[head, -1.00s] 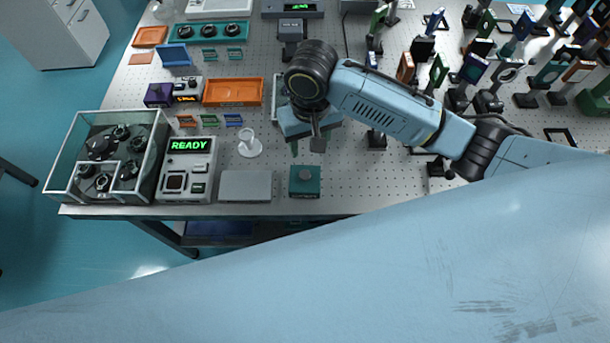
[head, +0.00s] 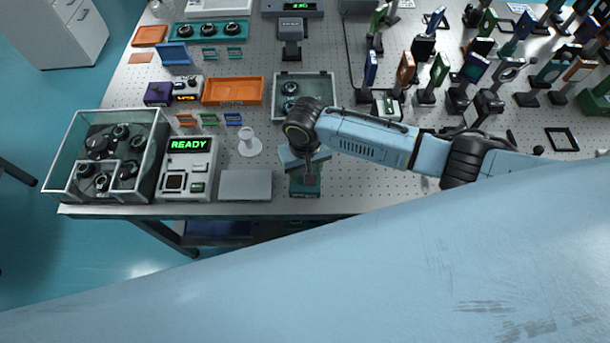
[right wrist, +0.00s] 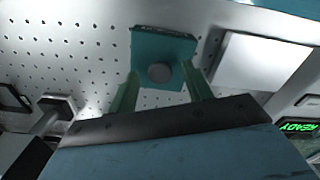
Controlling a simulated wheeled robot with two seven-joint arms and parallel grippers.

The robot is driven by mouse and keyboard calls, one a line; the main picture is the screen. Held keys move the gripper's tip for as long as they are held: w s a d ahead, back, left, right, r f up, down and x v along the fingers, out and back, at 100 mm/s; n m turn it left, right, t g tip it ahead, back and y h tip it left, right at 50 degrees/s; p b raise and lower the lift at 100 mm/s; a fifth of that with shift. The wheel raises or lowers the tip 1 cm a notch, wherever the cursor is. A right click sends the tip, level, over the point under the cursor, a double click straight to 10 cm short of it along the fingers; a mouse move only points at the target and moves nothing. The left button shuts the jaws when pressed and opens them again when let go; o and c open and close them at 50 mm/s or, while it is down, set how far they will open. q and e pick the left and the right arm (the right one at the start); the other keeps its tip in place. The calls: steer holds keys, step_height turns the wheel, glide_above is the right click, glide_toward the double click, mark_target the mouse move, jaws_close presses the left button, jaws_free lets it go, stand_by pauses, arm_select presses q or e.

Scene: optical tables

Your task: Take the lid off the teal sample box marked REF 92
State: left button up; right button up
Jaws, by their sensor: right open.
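The teal sample box (head: 305,190) stands near the table's front edge in the head view, partly hidden under my right gripper. In the right wrist view its teal lid (right wrist: 180,48) shows from above with a round grey knob (right wrist: 160,72) on it. The REF marking cannot be read. My right gripper (head: 306,172) is over the box. In the right wrist view its two green fingers (right wrist: 160,88) are open and apart, one on each side of the knob's line, with nothing held. My left gripper is not in view.
A flat grey plate (head: 246,185) lies just left of the box. Left of that stand a device reading READY (head: 187,168) and a glass-walled bin (head: 75,160). A white cup-like stand (head: 249,145) is behind. Optic mounts crowd the right side.

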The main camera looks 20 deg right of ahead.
steer(key=shift+f, duration=0.15)
steer(key=c, duration=1)
steer(key=shift+c, duration=0.2)
